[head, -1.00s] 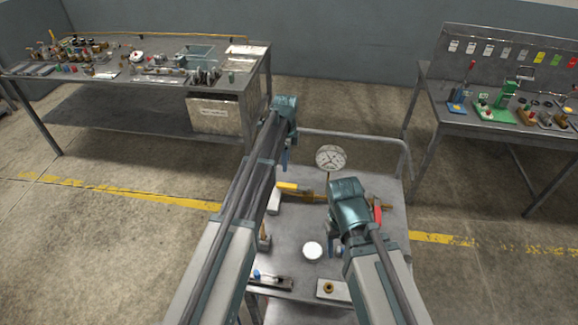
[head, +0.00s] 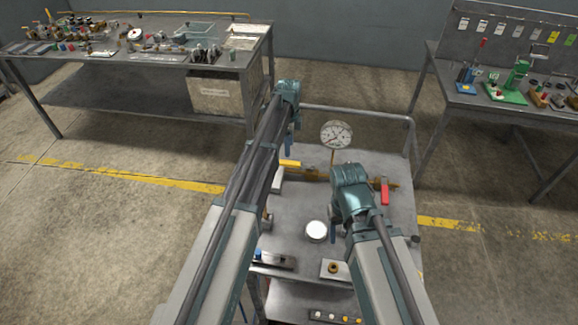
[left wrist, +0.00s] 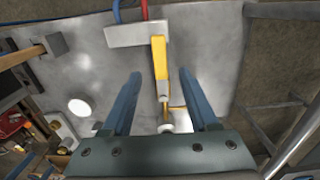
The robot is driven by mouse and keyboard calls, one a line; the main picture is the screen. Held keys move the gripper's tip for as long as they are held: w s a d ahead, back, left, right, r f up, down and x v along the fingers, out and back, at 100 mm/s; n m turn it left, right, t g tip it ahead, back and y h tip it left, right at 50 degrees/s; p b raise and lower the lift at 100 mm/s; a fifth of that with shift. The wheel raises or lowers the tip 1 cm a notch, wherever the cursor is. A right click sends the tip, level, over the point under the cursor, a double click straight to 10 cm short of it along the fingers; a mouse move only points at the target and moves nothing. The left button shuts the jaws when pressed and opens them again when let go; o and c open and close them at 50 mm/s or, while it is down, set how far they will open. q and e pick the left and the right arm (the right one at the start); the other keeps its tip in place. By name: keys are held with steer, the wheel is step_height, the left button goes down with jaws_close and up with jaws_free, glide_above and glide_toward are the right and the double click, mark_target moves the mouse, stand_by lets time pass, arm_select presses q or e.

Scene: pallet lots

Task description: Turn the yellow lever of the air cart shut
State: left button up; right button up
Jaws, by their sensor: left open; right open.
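The air cart (head: 289,213) is a grey metal cart in front of me, with a round dial gauge (head: 336,135) over a brass pipe (head: 318,175). The yellow lever (head: 290,163) is at the left end of the pipe. It appears roughly in line with the pipe. My left gripper (head: 288,152) is open above the lever. In the left wrist view the lever (left wrist: 160,65) runs between the two spread blue fingers (left wrist: 160,92), with no clear contact. My right gripper (head: 334,230) is open and empty over the cart top, left of a red lever (head: 384,192).
A white round disc (head: 316,231) lies on the cart top between the arms. A pale block with hoses (left wrist: 137,34) is beside the yellow lever. A rail (head: 350,110) bounds the cart's far side. Cluttered benches stand at back left (head: 150,62) and right (head: 490,112).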

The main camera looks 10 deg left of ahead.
mark_target(289, 162)
arm_select(q)
step_height(289, 162, down, 8)
steer(key=b, duration=0.6)
steer(key=shift+r, duration=0.2)
arm_select(e)
step_height(289, 162, down, 8)
steer(key=shift+r, duration=0.2)
arm_select(q)
jaws_close()
stand_by(0.4)
